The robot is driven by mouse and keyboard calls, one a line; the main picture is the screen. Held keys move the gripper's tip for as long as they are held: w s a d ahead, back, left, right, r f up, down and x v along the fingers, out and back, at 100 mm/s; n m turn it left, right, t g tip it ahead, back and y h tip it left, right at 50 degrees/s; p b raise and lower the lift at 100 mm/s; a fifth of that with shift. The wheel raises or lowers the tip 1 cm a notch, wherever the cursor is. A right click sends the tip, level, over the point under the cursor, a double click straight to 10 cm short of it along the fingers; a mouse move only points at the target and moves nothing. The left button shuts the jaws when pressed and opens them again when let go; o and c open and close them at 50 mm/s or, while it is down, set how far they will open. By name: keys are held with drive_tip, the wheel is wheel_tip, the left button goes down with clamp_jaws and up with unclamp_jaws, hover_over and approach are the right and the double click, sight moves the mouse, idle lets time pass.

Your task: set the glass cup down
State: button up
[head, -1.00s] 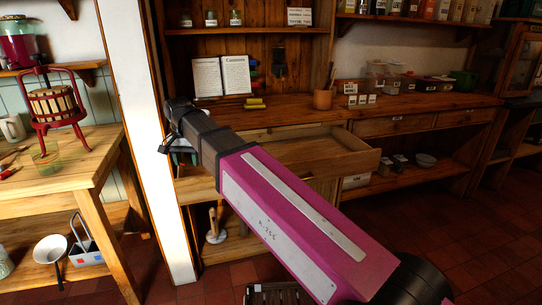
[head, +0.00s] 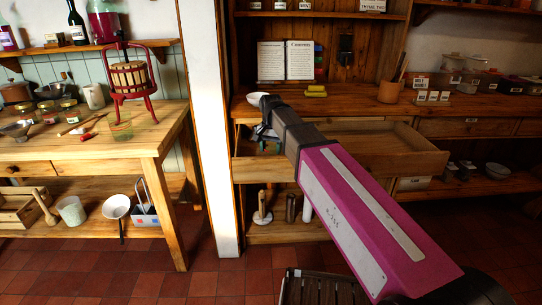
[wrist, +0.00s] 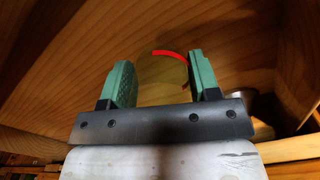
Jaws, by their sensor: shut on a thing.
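My gripper (wrist: 160,78) has its two green fingers on either side of a see-through glass cup (wrist: 158,90) in the wrist view, with a red curved band at its far edge. Wood planks show through and behind the cup. In the head view my gripper (head: 266,140) is over the left end of the open wooden drawer (head: 395,160), and its fingertips are mostly hidden by my wrist. The held cup cannot be made out clearly there. Whether it touches any surface cannot be told.
A white bowl (head: 258,98) sits on the counter just behind my gripper. A wooden table (head: 150,140) at left carries a red press (head: 130,80), a greenish glass (head: 119,127) and several jars. A white post (head: 207,120) stands between. A slatted crate (head: 322,288) is on the floor.

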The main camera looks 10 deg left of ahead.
drive_tip(key=shift+f, duration=1.65)
drive_tip(key=shift+f, duration=0.15)
drive_tip(key=o, duration=1)
wheel_tip(320, 180, up, 12)
drive_tip(key=shift+r, duration=0.2)
